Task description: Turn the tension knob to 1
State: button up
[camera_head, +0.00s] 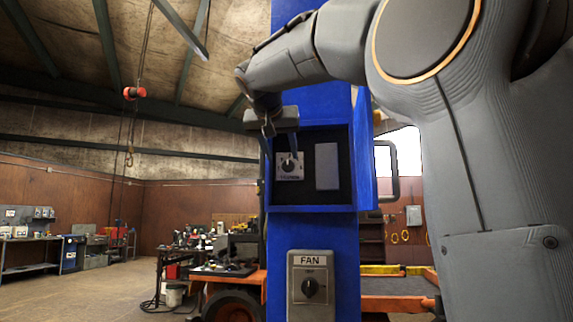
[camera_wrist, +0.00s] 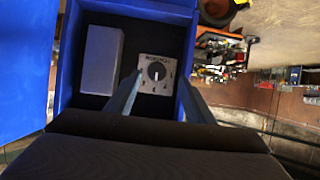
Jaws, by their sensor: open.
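The tension knob (camera_head: 289,166) is a small black dial on a light square plate inside an open blue box (camera_head: 356,190). In the wrist view the knob (camera_wrist: 157,72) shows upside down, with a light pointer line running roughly vertically. The numbers on its plate are too small to read. My gripper (camera_head: 281,145) is open, in front of and slightly above the knob in the head view. In the wrist view its two fingers (camera_wrist: 159,80) lie either side of the knob plate. I see no clear contact with the knob.
A pale grey block (camera_head: 327,166) sits beside the knob inside the box. The box's blue door (camera_head: 365,165) stands open on the right. A FAN switch (camera_head: 311,288) is on the blue post below. A cluttered workbench (camera_head: 225,270) stands behind left; open floor lies farther left.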

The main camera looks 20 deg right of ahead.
aim_at(287, 164)
jog(key=p+x, duration=0.1)
jog(key=x, duration=0.1)
jog(key=r+p+x, duration=0.1)
jog(key=x, duration=0.1)
jog(key=p+x, duration=0.1)
jog(key=x, duration=0.2)
jog(key=shift+w+d+r, duration=0.15)
jog(key=shift+d+r, duration=0.05)
jog(key=shift+d, duration=0.2)
jog(key=c, duration=1)
